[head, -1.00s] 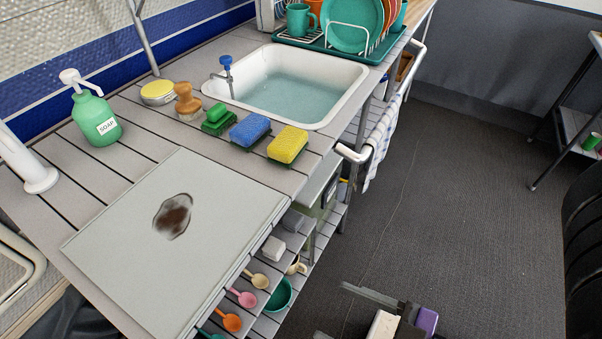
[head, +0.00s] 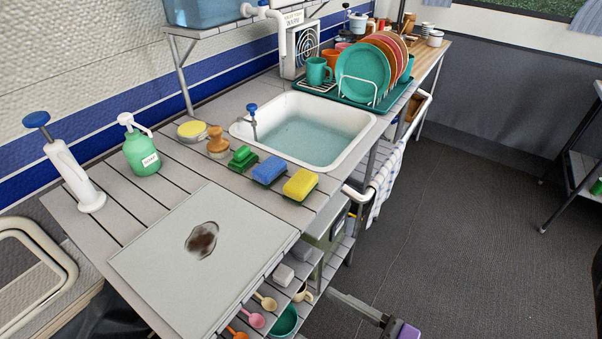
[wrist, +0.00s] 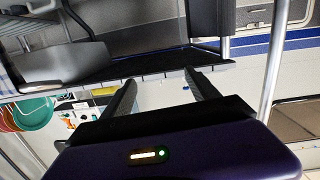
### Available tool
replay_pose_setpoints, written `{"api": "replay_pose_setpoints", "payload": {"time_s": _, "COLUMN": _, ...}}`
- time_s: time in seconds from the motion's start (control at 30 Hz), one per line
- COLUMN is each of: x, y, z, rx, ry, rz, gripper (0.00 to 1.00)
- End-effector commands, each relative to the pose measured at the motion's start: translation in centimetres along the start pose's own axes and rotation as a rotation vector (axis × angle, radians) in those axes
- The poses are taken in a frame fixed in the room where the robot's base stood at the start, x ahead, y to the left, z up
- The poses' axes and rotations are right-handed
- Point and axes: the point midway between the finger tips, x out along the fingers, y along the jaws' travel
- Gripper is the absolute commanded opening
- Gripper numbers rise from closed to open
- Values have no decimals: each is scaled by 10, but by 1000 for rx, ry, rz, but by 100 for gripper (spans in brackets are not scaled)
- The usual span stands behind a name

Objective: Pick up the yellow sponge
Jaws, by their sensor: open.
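The yellow sponge (head: 300,184) lies on the slatted counter in front of the sink, at the right end of a row. A blue sponge (head: 269,171) and a green scrubber (head: 242,158) lie to its left. My gripper (head: 345,302) shows partly at the bottom edge of the head view, below and to the right of the sponge and well apart from it. In the wrist view my gripper (wrist: 160,77) has its two dark fingers spread with nothing between them. I cannot make out the yellow sponge for certain in the wrist view.
A sink (head: 305,130) with water is behind the sponges. A stained grey board (head: 165,265) covers the front counter. A white rail (head: 357,194) and a checked towel (head: 385,177) stick out at the counter's right edge. Open dark floor (head: 465,220) lies to the right.

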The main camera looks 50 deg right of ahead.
Motion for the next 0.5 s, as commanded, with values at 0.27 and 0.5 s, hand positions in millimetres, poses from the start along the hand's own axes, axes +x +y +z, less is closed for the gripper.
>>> {"api": "replay_pose_setpoints", "payload": {"time_s": 0.27, "x": 73, "y": 46, "z": -79, "rx": -64, "ry": 66, "rz": 64, "gripper": 69}}
{"api": "replay_pose_setpoints", "payload": {"time_s": 0.5, "x": 146, "y": 108, "z": -125, "rx": -47, "ry": 9, "rz": 179, "gripper": 69}}
